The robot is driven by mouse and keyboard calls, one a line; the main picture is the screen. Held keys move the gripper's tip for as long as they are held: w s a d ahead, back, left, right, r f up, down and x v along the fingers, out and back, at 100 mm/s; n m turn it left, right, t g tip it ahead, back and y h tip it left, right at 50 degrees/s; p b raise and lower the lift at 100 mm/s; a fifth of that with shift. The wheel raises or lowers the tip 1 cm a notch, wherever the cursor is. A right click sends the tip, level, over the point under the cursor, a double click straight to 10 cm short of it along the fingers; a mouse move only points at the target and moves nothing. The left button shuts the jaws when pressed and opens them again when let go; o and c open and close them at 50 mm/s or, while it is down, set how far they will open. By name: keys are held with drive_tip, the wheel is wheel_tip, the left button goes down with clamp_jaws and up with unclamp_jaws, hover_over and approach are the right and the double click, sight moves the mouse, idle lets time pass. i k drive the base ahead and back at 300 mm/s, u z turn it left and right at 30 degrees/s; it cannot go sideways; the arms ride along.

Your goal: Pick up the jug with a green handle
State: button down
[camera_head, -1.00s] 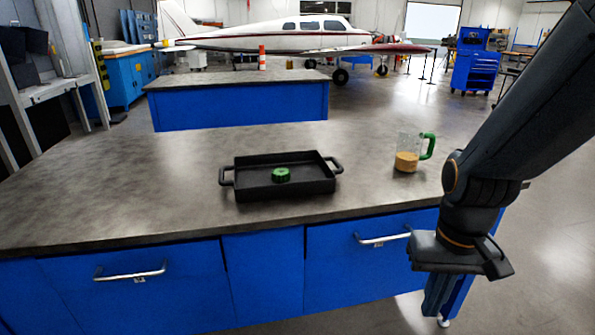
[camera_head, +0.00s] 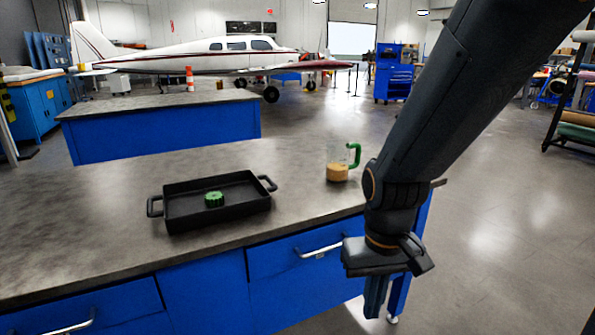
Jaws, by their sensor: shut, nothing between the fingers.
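The jug with a green handle (camera_head: 338,172) stands upright on the grey worktop, near its right end. It is clear, with a tan content in its lower part, and its green handle (camera_head: 355,155) points right. My gripper (camera_head: 375,303) hangs pointing down in front of the bench's right end, below the worktop level. It is shut and empty, apart from the jug, which is behind and up to the left of it. My arm passes just right of the jug and leaves the handle in view.
A black tray (camera_head: 176,221) with two side handles holds a green cap (camera_head: 214,199) on the worktop (camera_head: 90,238), left of the jug. Blue drawers with metal handles (camera_head: 320,250) front the bench. A second blue bench (camera_head: 165,135) stands behind. Open floor lies to the right.

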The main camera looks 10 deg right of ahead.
sight(337, 165)
drive_tip(key=u, duration=0.25)
drive_tip(key=k, duration=0.35)
drive_tip(key=z, duration=1.05)
drive_tip(key=i, duration=1.3)
drive_tip(key=u, duration=0.85)
